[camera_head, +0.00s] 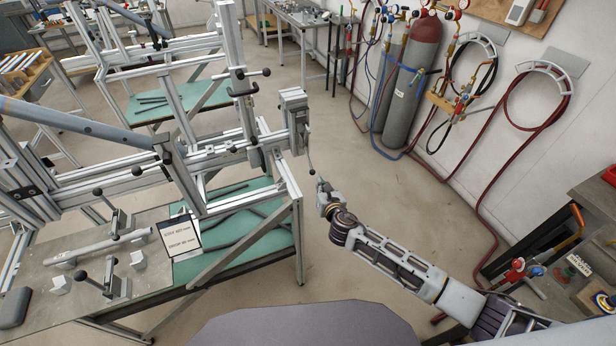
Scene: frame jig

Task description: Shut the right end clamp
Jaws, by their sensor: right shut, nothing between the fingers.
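The right end clamp (294,112) is a grey metal block at the right end of the aluminium frame jig (240,150). A thin dark lever with a small ball knob (311,171) hangs down from its right side. I cannot tell from this view how far the clamp is open. My right gripper (320,182) is shut and empty, just below and to the right of the knob. It looks close to the knob, but I cannot tell if they touch. My left gripper is not in view.
A steel bench (40,315) at the lower left holds smaller clamps, a tube and a sign card (180,236). Green shelves (235,225) under the jig hold dark tubes. Gas cylinders (408,90) and hoses stand by the right wall. The floor right of the jig is clear.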

